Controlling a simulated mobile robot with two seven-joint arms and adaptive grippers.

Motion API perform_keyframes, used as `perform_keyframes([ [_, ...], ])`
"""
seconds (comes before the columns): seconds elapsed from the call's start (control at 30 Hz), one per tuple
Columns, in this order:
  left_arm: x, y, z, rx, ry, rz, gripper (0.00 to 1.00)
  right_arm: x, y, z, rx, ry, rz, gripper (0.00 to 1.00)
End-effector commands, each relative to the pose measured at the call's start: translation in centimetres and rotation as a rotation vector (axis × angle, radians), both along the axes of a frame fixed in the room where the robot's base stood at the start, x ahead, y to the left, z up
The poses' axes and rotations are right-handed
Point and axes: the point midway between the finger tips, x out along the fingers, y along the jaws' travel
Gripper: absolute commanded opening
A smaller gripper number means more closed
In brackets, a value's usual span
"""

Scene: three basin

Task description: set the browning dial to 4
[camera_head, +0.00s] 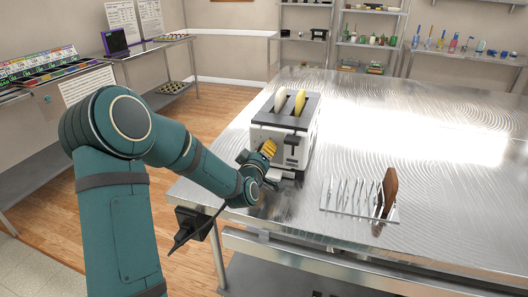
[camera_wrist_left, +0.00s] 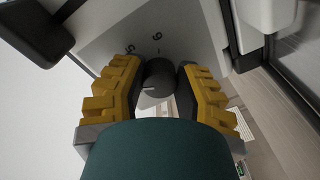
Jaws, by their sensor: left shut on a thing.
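The toaster (camera_head: 307,128) stands near the left edge of the metal table, with a pale slice (camera_head: 280,99) and a yellow slice (camera_head: 300,103) in its slots. My left gripper (camera_head: 268,148) is at the toaster's near face. The numbers 5 and 6 show on the panel above the dial. A light line on the dial points left in that view; the other numbers are hidden, so I cannot tell the exact setting. My right gripper is out of view.
The metal table (camera_head: 430,160) is otherwise largely clear. Side benches and shelves are farther back.

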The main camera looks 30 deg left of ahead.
Motion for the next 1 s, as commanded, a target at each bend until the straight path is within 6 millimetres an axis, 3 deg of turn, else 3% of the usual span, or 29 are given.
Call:
perform_keyframes([
  [0.4,0.1,0.0,0.4,0.009,-0.009,0.001,0.00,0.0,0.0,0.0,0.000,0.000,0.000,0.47],
  [0.43,0.1,0.0,0.4,0.009,-0.009,0.001,0.41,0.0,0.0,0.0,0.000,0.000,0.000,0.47],
  [0.5,0.1,0.0,0.4,0.008,-0.008,0.001,0.65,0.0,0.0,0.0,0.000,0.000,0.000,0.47],
  [0.83,-0.1,0.0,0.1,0.006,-0.001,0.000,0.65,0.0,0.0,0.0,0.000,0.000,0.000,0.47],
  [1.0,-1.6,-0.4,0.2,0.008,-0.001,0.000,0.65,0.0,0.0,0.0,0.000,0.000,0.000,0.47],
])
